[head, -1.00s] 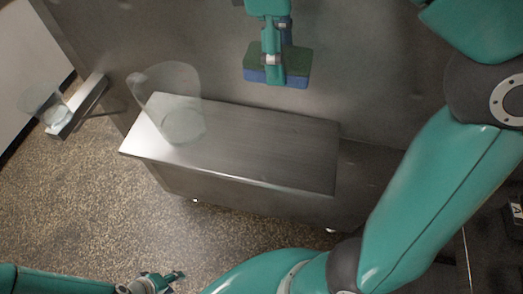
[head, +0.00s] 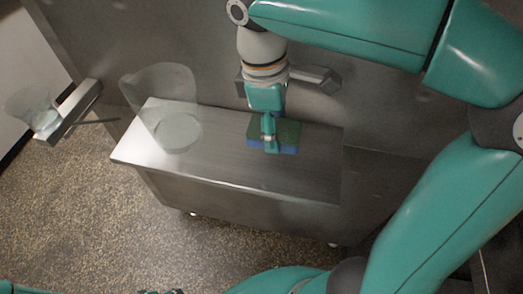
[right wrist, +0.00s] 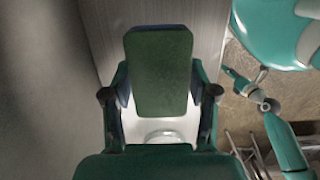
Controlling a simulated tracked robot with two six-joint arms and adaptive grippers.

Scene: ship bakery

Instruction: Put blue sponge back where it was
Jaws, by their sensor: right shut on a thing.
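The blue sponge (head: 288,148) has a green top face and a blue lower part. My right gripper (head: 269,139) is shut on it from above, and the sponge is level over the right half of the steel bench top (head: 225,165). I cannot tell whether it touches the bench. In the right wrist view the sponge's green face (right wrist: 160,72) shows between the fingers. My left gripper (head: 162,292) is barely in at the bottom edge of the head view. It also shows at the right of the right wrist view, too small to read its jaws.
A clear glass container (head: 165,95) stands on the bench's left part, left of the sponge. A metal wall shelf (head: 318,77) is behind my right wrist. Another ledge (head: 75,112) at left holds a small glass vessel (head: 33,108). The bench's front strip is clear.

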